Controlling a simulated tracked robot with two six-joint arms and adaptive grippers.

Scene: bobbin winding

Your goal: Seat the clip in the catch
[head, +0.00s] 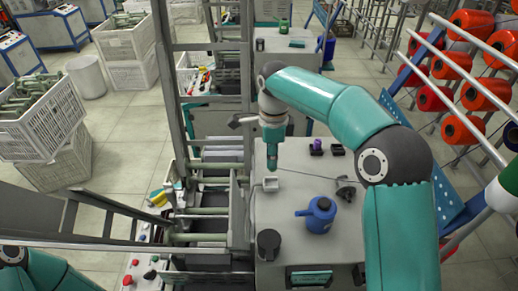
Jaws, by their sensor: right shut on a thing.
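My right gripper (272,158) points straight down above the grey machine top. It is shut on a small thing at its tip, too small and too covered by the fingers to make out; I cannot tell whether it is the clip. A small white square holder (271,184) stands just below the fingertips, with a small gap seeming to lie between; I cannot tell for certain that it is the catch. A thin dark line (310,174) runs from near the fingertips rightward to a small dark fitting (346,191). My left gripper is out of view; only part of its arm shows at lower left.
A blue can (319,216) and a black round pot (268,243) stand on the grey top (300,255), nearer me. A purple spool (316,147) and a small black box (337,149) stand behind. Red bobbins (470,23) hang at right.

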